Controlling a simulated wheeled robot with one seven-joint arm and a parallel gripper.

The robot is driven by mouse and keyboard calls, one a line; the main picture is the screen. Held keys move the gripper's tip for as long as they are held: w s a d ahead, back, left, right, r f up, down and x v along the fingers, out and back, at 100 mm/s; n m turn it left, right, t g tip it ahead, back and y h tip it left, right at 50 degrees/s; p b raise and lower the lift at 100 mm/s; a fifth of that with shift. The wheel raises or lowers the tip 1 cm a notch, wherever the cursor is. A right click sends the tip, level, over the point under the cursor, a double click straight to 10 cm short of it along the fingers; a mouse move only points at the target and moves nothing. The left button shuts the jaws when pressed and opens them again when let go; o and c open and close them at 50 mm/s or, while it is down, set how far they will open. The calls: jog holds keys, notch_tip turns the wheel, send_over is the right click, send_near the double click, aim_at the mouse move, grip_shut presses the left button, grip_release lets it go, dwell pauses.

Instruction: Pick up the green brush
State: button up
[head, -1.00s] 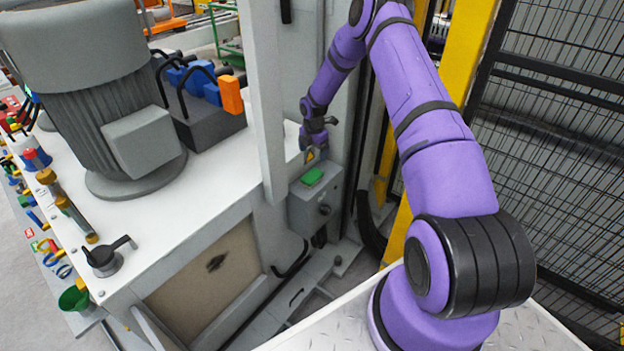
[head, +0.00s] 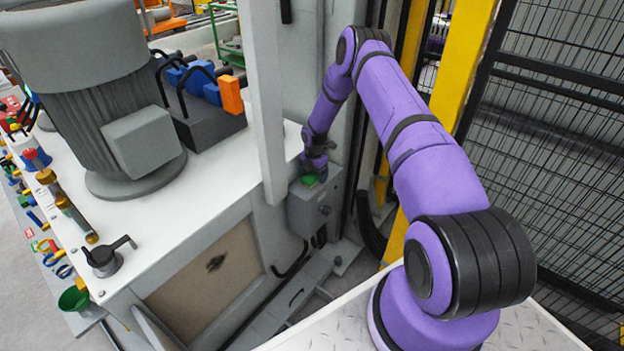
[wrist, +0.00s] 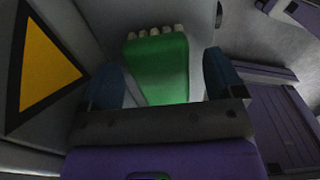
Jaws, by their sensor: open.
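The green brush (head: 311,179) lies on top of a small grey box on the side of the machine. In the wrist view the brush (wrist: 158,66) is a green block with a row of pale bristle tufts along its far edge. My gripper (head: 315,170) is just above the brush in the head view and partly covers it. In the wrist view my gripper (wrist: 165,78) is open, with one dark blue finger on each side of the brush. I cannot tell whether the fingers touch it.
The grey box (head: 313,208) is fixed beside a tall grey post (head: 262,100). A yellow warning triangle (wrist: 45,70) is on the surface left of the gripper. A large motor (head: 95,120) stands on the white machine top. A mesh fence (head: 550,150) is at right.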

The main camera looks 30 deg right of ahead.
aim_at(315, 175)
jog(key=shift+f, duration=0.3)
jog(key=c, duration=1)
jog(key=shift+r, duration=0.1)
jog(key=shift+r, duration=0.5)
jog(key=r, duration=0.1)
jog(key=s+r, duration=0.1)
jog(key=shift+s+a+r, duration=0.1)
jog(key=shift+a+r, duration=0.05)
jog(key=shift+r, duration=0.15)
jog(key=s+a, duration=0.1)
jog(key=s, duration=0.3)
jog(key=s+a+r, duration=0.1)
jog(key=s+a, duration=0.1)
jog(key=s, duration=0.3)
jog(key=s+a, duration=0.2)
jog(key=s, duration=0.3)
jog(key=shift+r, duration=0.15)
